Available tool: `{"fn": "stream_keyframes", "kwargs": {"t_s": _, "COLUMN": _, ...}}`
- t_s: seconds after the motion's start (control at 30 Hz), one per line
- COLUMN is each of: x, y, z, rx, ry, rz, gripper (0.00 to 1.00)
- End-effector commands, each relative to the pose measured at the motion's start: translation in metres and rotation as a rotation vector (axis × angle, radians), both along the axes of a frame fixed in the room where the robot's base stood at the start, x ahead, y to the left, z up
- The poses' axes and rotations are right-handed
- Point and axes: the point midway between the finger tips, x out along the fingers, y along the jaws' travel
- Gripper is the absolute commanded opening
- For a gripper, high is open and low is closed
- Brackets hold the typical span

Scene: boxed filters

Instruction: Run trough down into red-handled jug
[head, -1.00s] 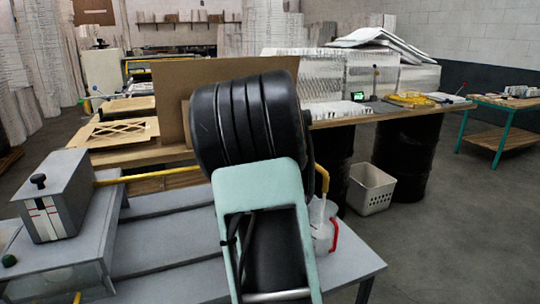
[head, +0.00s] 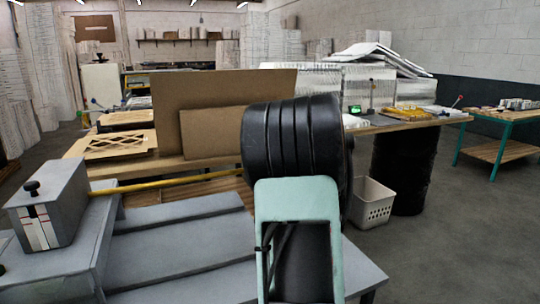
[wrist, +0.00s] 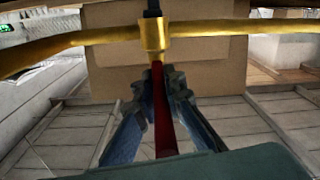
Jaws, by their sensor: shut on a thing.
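A yellow pipe (head: 170,182) runs right from beside a grey box (head: 68,205) with a black knob and a white panel with red marks. The pipe passes behind my arm. In the wrist view the pipe (wrist: 205,34) crosses the top, with a brass-yellow collar (wrist: 155,36) and a red lever-like bar (wrist: 163,115) extending from it. My gripper (wrist: 165,100) is shut on this red bar. The red-handled jug is hidden behind my arm in the head view and is not visible in the wrist view. I cannot tell which part is the trough.
A grey bench (head: 185,248) spreads under the pipe. A white basket (head: 371,203) and a dark drum (head: 405,170) stand at right. Open floor lies on the far right.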

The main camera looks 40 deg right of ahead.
Motion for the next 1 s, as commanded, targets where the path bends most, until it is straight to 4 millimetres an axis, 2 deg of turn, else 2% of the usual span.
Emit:
{"fn": "stream_keyframes", "kwargs": {"t_s": 0.03, "x": -0.004, "y": -0.007, "z": 0.000, "rx": -0.002, "ry": 0.001, "rz": -0.015, "gripper": 0.00}}
{"fn": "stream_keyframes", "kwargs": {"t_s": 0.27, "x": -0.004, "y": -0.008, "z": 0.001, "rx": -0.002, "ry": 0.000, "rz": -0.017, "gripper": 0.00}}
{"fn": "stream_keyframes", "kwargs": {"t_s": 0.3, "x": -0.004, "y": -0.008, "z": 0.001, "rx": -0.002, "ry": 0.000, "rz": -0.017, "gripper": 0.14}}
{"fn": "stream_keyframes", "kwargs": {"t_s": 0.43, "x": -0.003, "y": -0.007, "z": 0.001, "rx": -0.002, "ry": -0.001, "rz": -0.015, "gripper": 0.27}}
{"fn": "stream_keyframes", "kwargs": {"t_s": 0.77, "x": -0.005, "y": -0.002, "z": 0.001, "rx": -0.001, "ry": -0.001, "rz": -0.007, "gripper": 0.27}}
{"fn": "stream_keyframes", "kwargs": {"t_s": 0.87, "x": -0.015, "y": 0.000, "z": 0.001, "rx": -0.001, "ry": 0.000, "rz": -0.008, "gripper": 0.27}}
{"fn": "stream_keyframes", "kwargs": {"t_s": 1.0, "x": -0.041, "y": 0.005, "z": 0.002, "rx": 0.001, "ry": -0.002, "rz": -0.010, "gripper": 0.27}}
